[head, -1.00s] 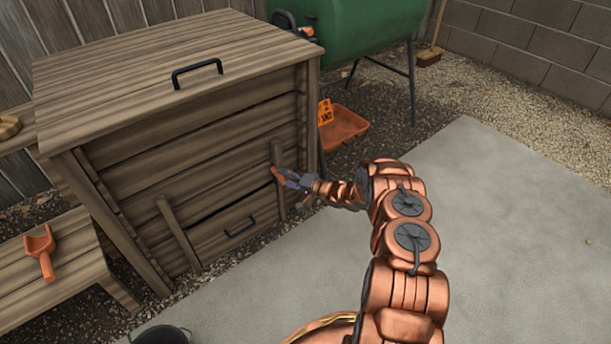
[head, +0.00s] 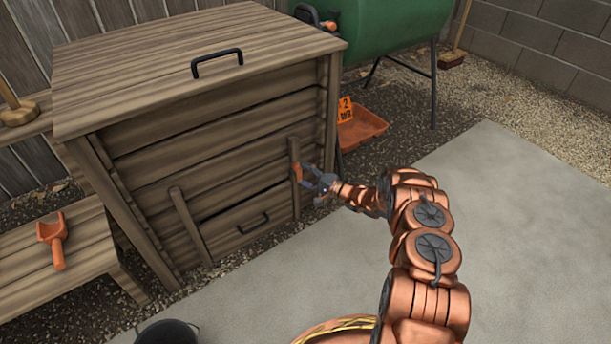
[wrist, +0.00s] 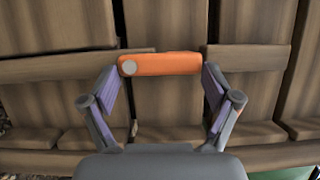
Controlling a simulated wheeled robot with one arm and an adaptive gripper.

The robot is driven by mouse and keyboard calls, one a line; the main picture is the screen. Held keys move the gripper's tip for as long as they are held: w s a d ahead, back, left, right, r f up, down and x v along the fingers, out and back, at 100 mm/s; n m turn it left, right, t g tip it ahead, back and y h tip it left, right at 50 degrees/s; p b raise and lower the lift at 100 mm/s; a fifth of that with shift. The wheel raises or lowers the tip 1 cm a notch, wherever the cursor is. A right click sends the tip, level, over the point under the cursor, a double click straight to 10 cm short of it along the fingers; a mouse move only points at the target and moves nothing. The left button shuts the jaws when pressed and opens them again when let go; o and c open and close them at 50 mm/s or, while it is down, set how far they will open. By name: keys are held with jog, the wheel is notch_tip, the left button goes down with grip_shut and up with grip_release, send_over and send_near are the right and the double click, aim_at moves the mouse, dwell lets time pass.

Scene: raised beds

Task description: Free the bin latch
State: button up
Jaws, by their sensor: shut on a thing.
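The wooden bin (head: 200,150) stands at the left with its lid closed. On its front, an orange latch piece (head: 297,172) sits against an upright wooden batten (head: 293,154) near the right corner. My gripper (head: 308,177) is at this latch, reaching in from the right. In the wrist view the orange latch (wrist: 165,64) lies crosswise between my two fingertips (wrist: 163,66), with a grey round pin at its left end. The fingers are shut on its two ends. A low hatch with a black handle (head: 253,223) lies to the left of the batten and looks closed.
A second batten (head: 188,226) leans on the bin front. An orange scoop (head: 53,238) lies on a low bench (head: 75,255) at left. The concrete slab (head: 500,220) is clear at right.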

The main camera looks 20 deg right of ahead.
jog(key=o, duration=1.4)
jog(key=shift+w, duration=0.1)
jog(key=shift+o, duration=0.2)
jog(key=v, duration=1.2)
